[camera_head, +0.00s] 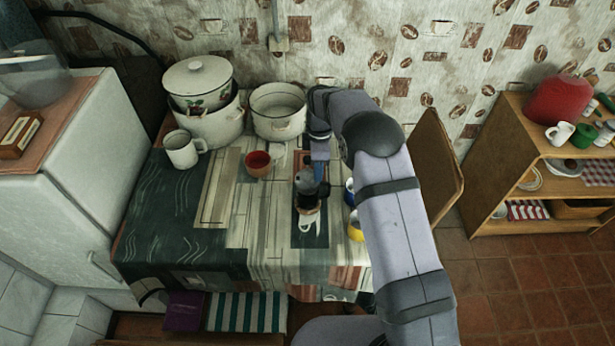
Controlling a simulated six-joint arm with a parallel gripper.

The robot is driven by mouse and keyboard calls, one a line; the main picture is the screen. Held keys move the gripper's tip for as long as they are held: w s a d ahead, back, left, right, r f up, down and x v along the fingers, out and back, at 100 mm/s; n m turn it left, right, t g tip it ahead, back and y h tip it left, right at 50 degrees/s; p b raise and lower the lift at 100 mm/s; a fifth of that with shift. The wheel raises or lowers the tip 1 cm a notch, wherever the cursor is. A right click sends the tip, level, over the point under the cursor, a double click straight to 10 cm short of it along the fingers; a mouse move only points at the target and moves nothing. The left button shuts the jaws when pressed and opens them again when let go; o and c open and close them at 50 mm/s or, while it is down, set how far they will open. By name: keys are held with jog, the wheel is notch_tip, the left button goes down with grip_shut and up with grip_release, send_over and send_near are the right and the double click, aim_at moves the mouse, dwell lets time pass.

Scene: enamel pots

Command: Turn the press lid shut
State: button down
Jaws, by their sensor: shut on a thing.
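A small press (306,198), with a dark body and a grey upper part, stands on the table right of centre. Its lid is at the top, largely covered by my gripper (318,172), so I cannot tell how far it is turned. My gripper reaches down from behind the press and is shut on the lid; the fingertips are small and partly hidden. A white mug (309,221) stands close in front of the press.
A red bowl (257,164), a white mug (183,150), an open white pot (277,112) and a lidded pot (198,82) stand to the left. The table's front left is clear.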

jog(key=shift+s+m, duration=0.2)
jog(key=shift+m, duration=0.55)
jog(key=shift+s+m, duration=0.2)
jog(key=shift+m, duration=0.55)
jog(key=shift+s+a+m+p, duration=0.15)
jog(key=shift+s+m+p, duration=0.15)
jog(key=shift+m, duration=1.2)
jog(key=shift+s, duration=0.1)
